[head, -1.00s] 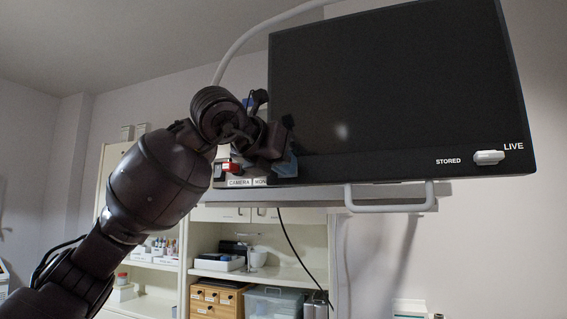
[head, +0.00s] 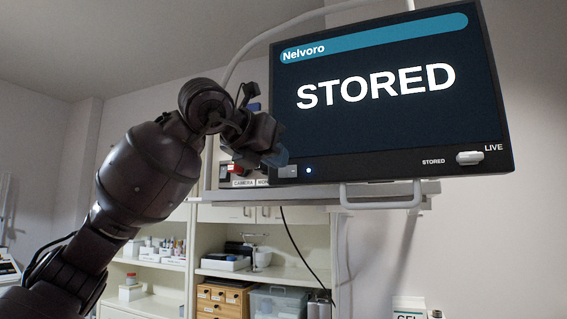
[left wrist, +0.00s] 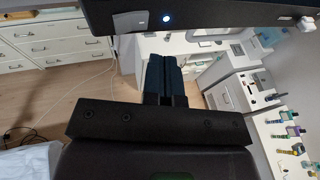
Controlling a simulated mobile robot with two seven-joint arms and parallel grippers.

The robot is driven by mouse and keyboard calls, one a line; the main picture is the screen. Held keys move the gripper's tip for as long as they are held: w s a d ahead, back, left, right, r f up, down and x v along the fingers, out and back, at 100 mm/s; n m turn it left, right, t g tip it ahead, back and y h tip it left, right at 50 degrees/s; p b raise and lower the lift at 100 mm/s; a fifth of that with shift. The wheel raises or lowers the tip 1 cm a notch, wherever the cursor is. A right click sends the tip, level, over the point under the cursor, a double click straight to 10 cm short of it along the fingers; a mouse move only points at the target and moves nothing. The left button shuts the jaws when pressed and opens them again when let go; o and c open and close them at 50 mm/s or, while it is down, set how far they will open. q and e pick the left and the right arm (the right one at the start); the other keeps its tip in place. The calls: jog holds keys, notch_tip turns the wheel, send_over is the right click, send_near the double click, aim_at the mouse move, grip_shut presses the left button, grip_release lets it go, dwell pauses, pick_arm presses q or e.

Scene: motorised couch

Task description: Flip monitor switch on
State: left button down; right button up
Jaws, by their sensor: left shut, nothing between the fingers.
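The monitor (head: 390,95) is lit and reads "Nelvoro" and "STORED". On its lower bezel, a grey switch (head: 288,172) sits at the left corner, beside a glowing bluish-white light (head: 309,171). In the left wrist view, the switch (left wrist: 130,21) and the light (left wrist: 166,18) show at the top. My left gripper (head: 276,156) is shut and empty, in front of the monitor's lower left corner, just above the switch in the picture. Its closed fingers (left wrist: 164,68) show below the bezel in the wrist view. I cannot tell if they touch anything. My right gripper is not in view.
A white slider (head: 470,158) sits between "STORED" and "LIVE" on the bezel's right. A white handle (head: 382,197) hangs below the monitor. Shelves (head: 262,272) stand behind.

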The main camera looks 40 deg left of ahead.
pick_arm(q)
jog(key=s+d+r, duration=0.1)
jog(key=s+r, duration=0.1)
jog(key=s, duration=0.5)
jog(key=shift+s+d+r+b, duration=0.25)
jog(key=shift+s+b, duration=0.1)
